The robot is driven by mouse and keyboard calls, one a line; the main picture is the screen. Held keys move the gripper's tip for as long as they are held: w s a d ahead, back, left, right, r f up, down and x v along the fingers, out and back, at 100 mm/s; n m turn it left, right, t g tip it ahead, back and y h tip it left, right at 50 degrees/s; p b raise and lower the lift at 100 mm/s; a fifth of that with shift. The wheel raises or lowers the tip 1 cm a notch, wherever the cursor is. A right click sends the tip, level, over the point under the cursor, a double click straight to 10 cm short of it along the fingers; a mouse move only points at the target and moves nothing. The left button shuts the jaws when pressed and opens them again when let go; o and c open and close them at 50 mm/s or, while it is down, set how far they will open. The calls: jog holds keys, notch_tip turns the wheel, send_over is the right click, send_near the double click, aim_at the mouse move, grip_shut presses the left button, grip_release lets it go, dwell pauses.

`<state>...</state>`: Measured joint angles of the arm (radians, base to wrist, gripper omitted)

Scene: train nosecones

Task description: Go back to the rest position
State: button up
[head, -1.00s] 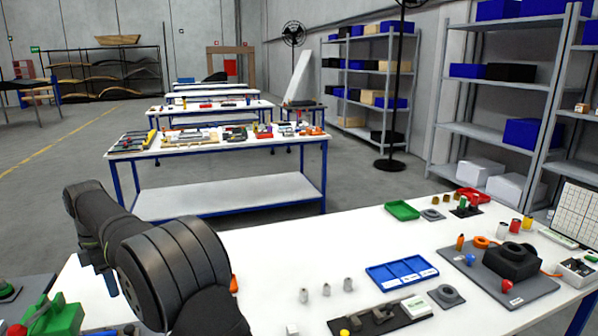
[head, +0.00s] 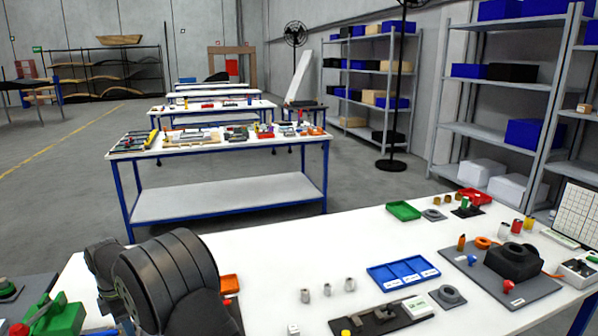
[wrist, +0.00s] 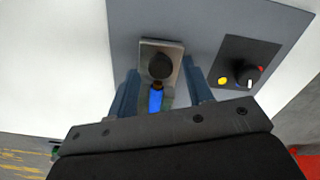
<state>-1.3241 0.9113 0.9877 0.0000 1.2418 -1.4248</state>
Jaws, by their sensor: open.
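My gripper (wrist: 160,90) shows in the wrist view, with its two blue-grey fingers apart. Between and beyond the fingers is a metal plate (wrist: 173,48) with a round black knob (wrist: 161,66). A small blue piece (wrist: 155,101) shows between the fingers, below the knob; I cannot tell whether it touches either finger. In the head view my dark arm fills the lower left, and my gripper is out of sight there.
In the wrist view, a black panel (wrist: 236,60) with a dial and yellow button sits at right on a grey board (wrist: 215,18). In the head view, the white table (head: 300,245) holds a blue tray (head: 402,270), green tray (head: 403,210), orange tray (head: 229,284) and several small parts.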

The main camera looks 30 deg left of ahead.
jog(key=w+d, duration=0.3)
jog(key=shift+w+d+f, duration=0.1)
jog(key=shift+w+d, duration=0.25)
notch_tip(320, 180, up, 17)
jog(key=s+a+f+m, duration=0.4)
jog(key=f, duration=0.3)
jog(key=shift+s+a+m, duration=0.3)
